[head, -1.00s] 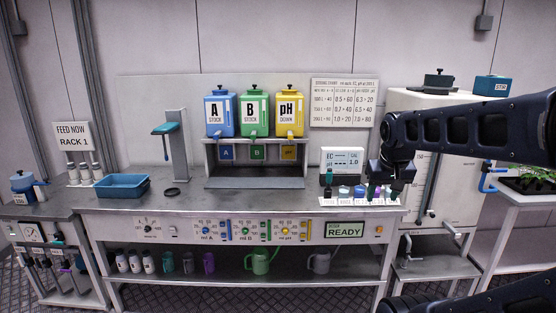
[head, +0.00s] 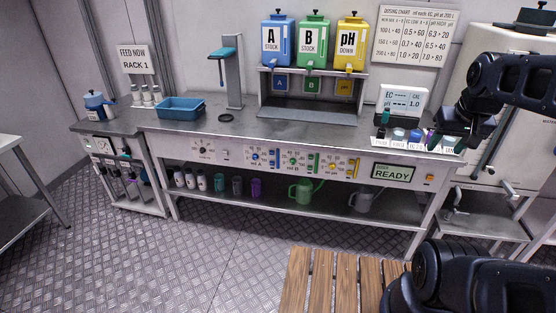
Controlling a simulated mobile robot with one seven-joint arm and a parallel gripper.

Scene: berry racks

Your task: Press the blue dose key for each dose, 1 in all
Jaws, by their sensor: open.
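The front panel of the bench (head: 225,153) carries a blue dial (head: 256,157) with a narrow blue key (head: 277,160) to its right. A green dial and key and a yellow dial and key follow to the right. A blue stock A container (head: 278,42) stands on the shelf above. A small display (head: 393,173) on the panel reads READY. My gripper (head: 449,142) is open, low over the right end of the bench top near small coloured caps, well to the right of the blue key. Its fingertips are dark and hard to separate from the caps.
An EC/pH meter (head: 403,101) stands left of my gripper. Stock B (head: 313,42) and pH containers (head: 350,45) stand beside stock A. A blue tray (head: 181,107) is at the left. A wooden slatted surface (head: 325,283) is in front; the floor (head: 200,250) left of it is clear.

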